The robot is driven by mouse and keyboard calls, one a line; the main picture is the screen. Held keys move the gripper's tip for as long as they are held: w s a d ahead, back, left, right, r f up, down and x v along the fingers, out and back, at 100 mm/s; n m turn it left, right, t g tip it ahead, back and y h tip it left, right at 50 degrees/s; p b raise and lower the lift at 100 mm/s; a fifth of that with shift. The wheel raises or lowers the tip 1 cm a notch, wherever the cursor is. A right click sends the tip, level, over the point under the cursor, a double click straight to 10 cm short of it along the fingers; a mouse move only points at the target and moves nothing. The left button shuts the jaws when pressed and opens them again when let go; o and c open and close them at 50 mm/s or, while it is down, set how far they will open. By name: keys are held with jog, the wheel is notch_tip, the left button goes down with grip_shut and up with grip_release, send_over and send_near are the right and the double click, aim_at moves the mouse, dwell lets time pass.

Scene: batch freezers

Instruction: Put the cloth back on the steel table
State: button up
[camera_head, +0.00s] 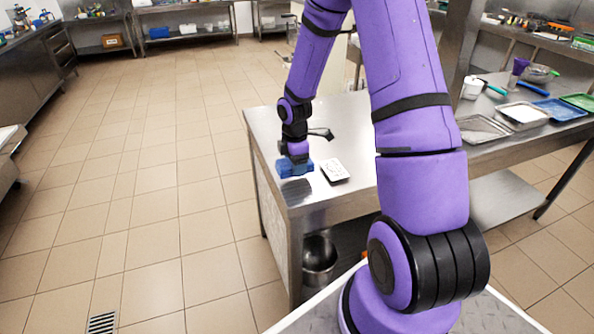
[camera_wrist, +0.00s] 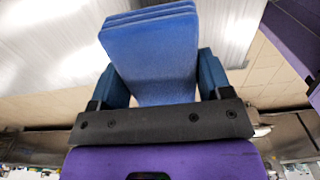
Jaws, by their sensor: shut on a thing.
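The blue folded cloth (camera_head: 288,168) is between the fingers of my gripper (camera_head: 295,160), over the near left part of the steel table (camera_head: 345,108). A dark reflection or shadow lies on the tabletop just below it. I cannot tell whether the cloth's underside touches the steel. In the wrist view the folded cloth (camera_wrist: 150,60) shows its stacked layers, with a finger of my gripper (camera_wrist: 160,75) on each side. My gripper is shut on it.
Trays (camera_head: 523,115) stand on the right-hand counter. The tabletop behind is mostly bare, and the tiled floor at left is clear.

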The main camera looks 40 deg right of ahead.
jog(key=shift+w+d+f, duration=0.1)
jog(key=shift+d+f, duration=0.15)
jog(key=shift+f, duration=0.65)
jog(key=shift+w+d+f, duration=0.1)
jog(key=shift+d+f, duration=0.1)
jog(key=shift+f, duration=0.7)
jog(key=o, duration=0.9)
